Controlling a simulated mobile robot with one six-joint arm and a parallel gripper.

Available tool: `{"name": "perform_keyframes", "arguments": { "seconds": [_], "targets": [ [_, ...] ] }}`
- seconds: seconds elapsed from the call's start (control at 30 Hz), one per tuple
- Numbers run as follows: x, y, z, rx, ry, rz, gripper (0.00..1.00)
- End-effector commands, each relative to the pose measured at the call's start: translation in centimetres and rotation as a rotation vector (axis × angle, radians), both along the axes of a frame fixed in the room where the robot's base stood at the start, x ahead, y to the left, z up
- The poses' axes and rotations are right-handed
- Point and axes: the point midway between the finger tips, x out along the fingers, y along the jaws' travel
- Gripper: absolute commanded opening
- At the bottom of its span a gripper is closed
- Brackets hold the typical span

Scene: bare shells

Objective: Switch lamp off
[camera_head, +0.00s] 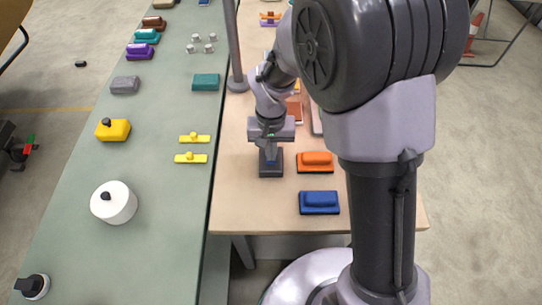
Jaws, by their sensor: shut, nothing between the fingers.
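A grey pole on a round base (236,84) stands at the left edge of the wooden table; its top is out of frame, so I cannot tell if it is the lamp or if any lamp is lit. A small dark grey block (271,171) sits on the table and may be a switch; its top is partly hidden. My gripper (270,151) points down right over this block. It is shut and empty. I cannot tell whether the fingertips touch the block.
Orange (316,160) and blue (320,201) blocks sit right of the dark block. The green table (160,200) on the left holds yellow bars (194,138), a white cylinder (114,203) and other items. The wooden table's front left is clear.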

Motion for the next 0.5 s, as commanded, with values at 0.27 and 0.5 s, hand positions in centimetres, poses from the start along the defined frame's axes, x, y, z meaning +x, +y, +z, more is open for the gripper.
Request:
{"name": "perform_keyframes", "arguments": {
  "seconds": [0.27,0.5],
  "targets": [
    [-0.01,0.00,-0.48,0.000,0.000,0.000,0.00],
    [-0.01,0.00,-0.84,0.000,0.000,0.000,0.00]
  ]
}}
